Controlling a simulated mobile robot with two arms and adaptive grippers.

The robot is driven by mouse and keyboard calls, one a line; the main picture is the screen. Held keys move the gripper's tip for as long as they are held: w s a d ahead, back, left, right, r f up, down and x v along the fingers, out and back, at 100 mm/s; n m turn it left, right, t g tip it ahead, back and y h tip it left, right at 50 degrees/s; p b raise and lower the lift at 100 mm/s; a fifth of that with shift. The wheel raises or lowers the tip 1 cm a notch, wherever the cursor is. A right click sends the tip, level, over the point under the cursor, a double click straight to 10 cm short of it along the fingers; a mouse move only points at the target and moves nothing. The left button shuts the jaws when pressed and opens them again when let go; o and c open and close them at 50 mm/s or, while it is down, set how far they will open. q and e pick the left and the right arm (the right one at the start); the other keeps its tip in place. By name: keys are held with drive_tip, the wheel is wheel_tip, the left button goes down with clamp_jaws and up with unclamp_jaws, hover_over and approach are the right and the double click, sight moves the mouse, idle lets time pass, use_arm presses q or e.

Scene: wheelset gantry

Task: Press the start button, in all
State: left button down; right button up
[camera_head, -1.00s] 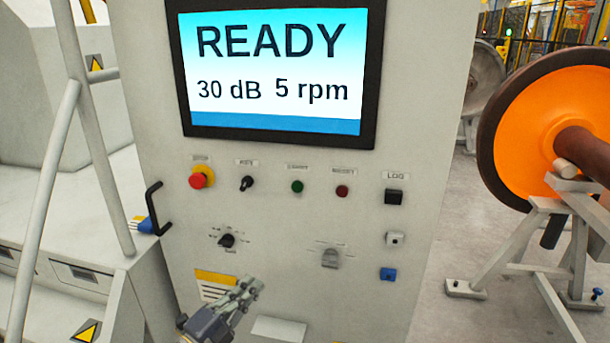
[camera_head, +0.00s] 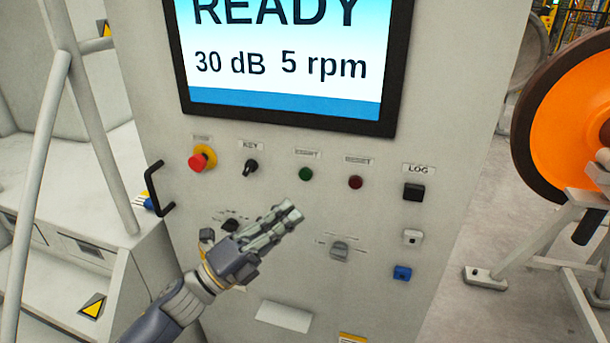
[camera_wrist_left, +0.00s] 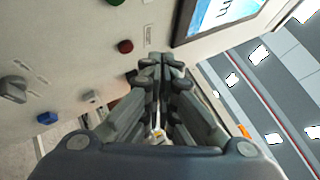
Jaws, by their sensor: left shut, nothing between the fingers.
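The green start button (camera_head: 305,174) sits on the light grey control panel, under a small label, between the black key switch (camera_head: 250,167) and the dark red reset button (camera_head: 355,182). My left gripper (camera_head: 291,212) is shut and empty in front of the panel, its fingertips a little below the green button in the head view and apart from it. In the left wrist view the closed fingers (camera_wrist_left: 160,68) point toward the panel; a red button (camera_wrist_left: 125,46) and part of a green button (camera_wrist_left: 114,2) show up and left of them. My right gripper is out of view.
The screen (camera_head: 285,60) reads READY, 30 dB, 5 rpm. A red emergency stop (camera_head: 198,160), a rotary knob (camera_head: 340,250), and LOG (camera_head: 413,191), white and blue (camera_head: 402,273) buttons are nearby. A black handle (camera_head: 157,188) juts out at left. An orange wheel (camera_head: 570,125) stands at right.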

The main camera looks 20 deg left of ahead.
sight(305, 175)
use_arm(q)
drive_tip(key=w, duration=0.4)
drive_tip(key=w+b, duration=0.1)
drive_tip(key=w, duration=0.3)
drive_tip(key=shift+w+d+b, duration=0.2)
drive_tip(key=shift+w+b, duration=0.1)
drive_tip(key=shift+w, duration=0.1)
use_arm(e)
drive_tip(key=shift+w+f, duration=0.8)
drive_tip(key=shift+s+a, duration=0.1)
use_arm(q)
drive_tip(key=shift+w, duration=0.1)
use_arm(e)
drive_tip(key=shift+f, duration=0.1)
use_arm(q)
drive_tip(key=shift+w, duration=0.3)
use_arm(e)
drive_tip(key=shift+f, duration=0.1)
use_arm(q)
drive_tip(key=shift+w+b, duration=0.4)
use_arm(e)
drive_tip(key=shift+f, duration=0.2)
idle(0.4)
use_arm(q)
drive_tip(key=shift+s, duration=0.85)
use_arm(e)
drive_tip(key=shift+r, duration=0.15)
